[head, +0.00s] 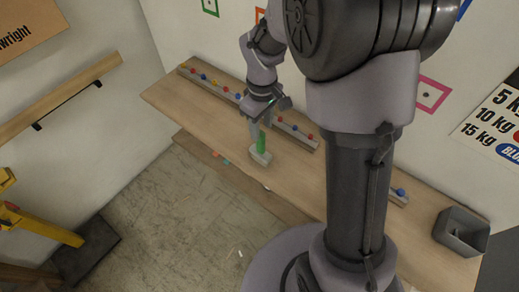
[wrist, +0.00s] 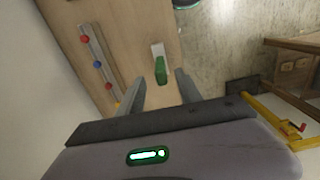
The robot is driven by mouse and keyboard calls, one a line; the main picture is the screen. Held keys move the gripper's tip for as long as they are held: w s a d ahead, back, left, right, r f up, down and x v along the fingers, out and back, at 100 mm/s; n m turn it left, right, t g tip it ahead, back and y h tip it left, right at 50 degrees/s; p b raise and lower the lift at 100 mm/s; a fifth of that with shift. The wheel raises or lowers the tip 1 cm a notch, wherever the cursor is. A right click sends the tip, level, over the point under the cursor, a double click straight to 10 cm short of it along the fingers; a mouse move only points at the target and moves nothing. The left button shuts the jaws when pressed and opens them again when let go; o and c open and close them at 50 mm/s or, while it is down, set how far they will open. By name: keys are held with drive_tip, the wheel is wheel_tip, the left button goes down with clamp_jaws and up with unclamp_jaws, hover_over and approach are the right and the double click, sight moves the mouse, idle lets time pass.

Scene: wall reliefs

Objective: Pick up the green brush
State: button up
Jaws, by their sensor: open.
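My gripper (head: 261,119) is above the brush in the head view, pointing down. In the wrist view my gripper (wrist: 162,92) has its fingers apart with nothing clearly held. Whether a finger touches the brush cannot be told.
The wooden shelf (head: 215,117) runs along the wall. A rail with coloured knobs (head: 221,86) lies along its back, close behind the brush. A grey bin (head: 461,231) stands at the right end. A yellow stand (head: 45,228) is at lower left. The shelf left of the brush is clear.

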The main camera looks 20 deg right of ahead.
sight(261, 139)
wheel_tip(261, 139, down, 6)
drive_tip(key=shift+a+f+b, duration=0.1)
drive_tip(key=shift+a+b, duration=0.05)
drive_tip(key=shift+b, duration=0.75)
clamp_jaws()
